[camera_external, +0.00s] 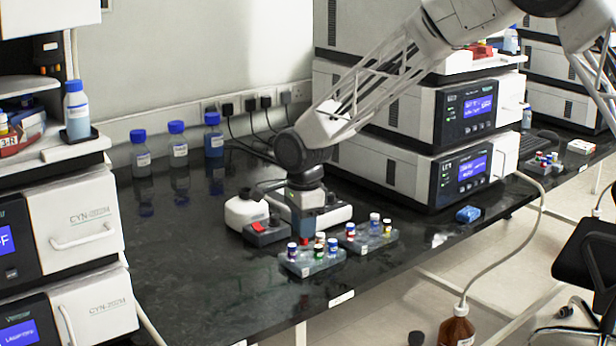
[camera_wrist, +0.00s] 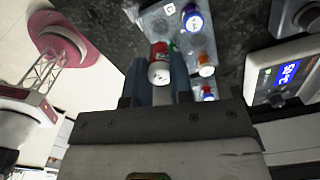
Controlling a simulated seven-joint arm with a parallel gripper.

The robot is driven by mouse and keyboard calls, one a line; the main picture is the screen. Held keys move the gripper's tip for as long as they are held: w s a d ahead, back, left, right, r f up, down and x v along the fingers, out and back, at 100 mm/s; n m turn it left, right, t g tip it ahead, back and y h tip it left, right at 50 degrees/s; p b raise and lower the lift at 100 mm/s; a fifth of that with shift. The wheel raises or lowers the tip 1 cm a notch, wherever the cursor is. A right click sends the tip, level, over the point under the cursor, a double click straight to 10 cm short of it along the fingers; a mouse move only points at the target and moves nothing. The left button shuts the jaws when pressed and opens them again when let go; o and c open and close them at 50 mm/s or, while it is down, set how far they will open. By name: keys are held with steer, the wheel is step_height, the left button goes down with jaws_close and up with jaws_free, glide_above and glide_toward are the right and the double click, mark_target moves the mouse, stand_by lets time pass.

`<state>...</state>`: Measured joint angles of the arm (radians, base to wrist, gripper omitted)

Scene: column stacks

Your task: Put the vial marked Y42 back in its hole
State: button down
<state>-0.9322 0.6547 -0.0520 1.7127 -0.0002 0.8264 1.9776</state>
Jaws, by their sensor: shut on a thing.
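My gripper (camera_wrist: 161,62) is shut on a vial (camera_wrist: 159,72) with a white end facing the camera and a red part beyond it; its marking cannot be read. In the outside view my gripper (camera_external: 311,228) points down over the back of the near grey rack (camera_external: 325,264), which holds several small vials with coloured caps. A blue-capped vial (camera_wrist: 193,18) and an orange-and-white vial (camera_wrist: 205,66) stand to the right of the held one in the wrist view. The rack (camera_wrist: 150,22) shows behind them. Y42 and the empty hole cannot be made out.
A second rack (camera_external: 389,238) with vials stands close on the right. Blue-capped bottles (camera_external: 177,145) line the wall. The black bench is clear at front left.

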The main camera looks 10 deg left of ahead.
mark_target(304, 245)
steer(key=shift+f, duration=0.1)
steer(key=shift+f, duration=1.75)
steer(key=shift+f, duration=1.15)
stand_by(1.6)
steer(key=c, duration=0.6)
jaws_free()
steer(key=shift+c, duration=0.2)
steer(key=shift+r, duration=0.2)
steer(key=shift+r, duration=2.85)
